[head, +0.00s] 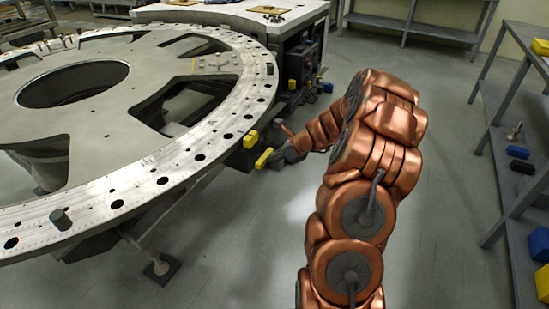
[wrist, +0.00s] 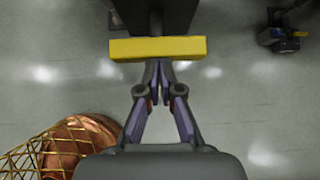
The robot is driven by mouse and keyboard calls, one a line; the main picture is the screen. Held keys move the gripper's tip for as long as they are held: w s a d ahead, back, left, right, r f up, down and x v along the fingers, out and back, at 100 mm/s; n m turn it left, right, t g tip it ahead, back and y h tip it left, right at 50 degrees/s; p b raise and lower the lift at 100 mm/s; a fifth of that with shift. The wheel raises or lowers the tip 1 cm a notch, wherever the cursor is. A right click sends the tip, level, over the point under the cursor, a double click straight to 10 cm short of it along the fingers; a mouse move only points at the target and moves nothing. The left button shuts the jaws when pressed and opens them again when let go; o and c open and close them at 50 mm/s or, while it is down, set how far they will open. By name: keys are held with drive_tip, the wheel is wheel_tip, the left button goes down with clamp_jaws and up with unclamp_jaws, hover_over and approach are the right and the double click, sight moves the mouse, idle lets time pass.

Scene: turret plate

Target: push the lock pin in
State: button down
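The lock pin shows as a yellow bar-shaped head (head: 263,158) at a dark block (head: 238,160) under the rim of the large turret plate (head: 150,168). In the wrist view the yellow head (wrist: 157,48) lies crosswise in front of the dark block (wrist: 172,14). My gripper (wrist: 157,68) points at the middle of the head. Its two fingers come together at the tips, with nothing visible between them. The tips are at or very close to the bar's near edge; I cannot tell whether they touch. In the head view my gripper (head: 277,160) is small and partly hidden by my arm.
A second yellow piece (head: 250,139) sits at the plate's rim just above. More dark fittings with yellow and blue parts (head: 305,88) stand farther along the rim. A grey shelf (head: 515,165) with blue and yellow items stands at the right. The floor between is clear.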

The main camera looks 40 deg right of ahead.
drive_tip(key=s+f+v, duration=0.2)
drive_tip(key=v, duration=1.1)
drive_tip(key=shift+d+p, duration=0.3)
drive_tip(key=shift+d, duration=0.1)
drive_tip(key=shift+w, duration=0.15)
drive_tip(key=s+a+r+n+g+y+p, duration=0.1)
drive_tip(key=s+a+r+n+g, duration=0.25)
drive_tip(key=a+n, duration=0.65)
drive_tip(key=s+a+r+n+g+p, duration=0.25)
drive_tip(key=a+r+n, duration=0.2)
drive_tip(key=a, duration=1.15)
drive_tip(key=s+a+r+n+g+h, duration=0.1)
drive_tip(key=s+a+r+n, duration=0.1)
drive_tip(key=s+a+n, duration=0.35)
drive_tip(key=s+a+r+n+g+h, duration=0.1)
drive_tip(key=s+a+n+g, duration=0.15)
drive_tip(key=s, duration=0.55)
drive_tip(key=s+d+r+n+h+p, duration=0.1)
drive_tip(key=s+d+n+h+p, duration=0.1)
drive_tip(key=s+n, duration=0.6)
drive_tip(key=s+h, duration=0.1)
drive_tip(key=s, duration=0.1)
drive_tip(key=shift+s+r, duration=0.3)
drive_tip(key=shift+s, duration=0.05)
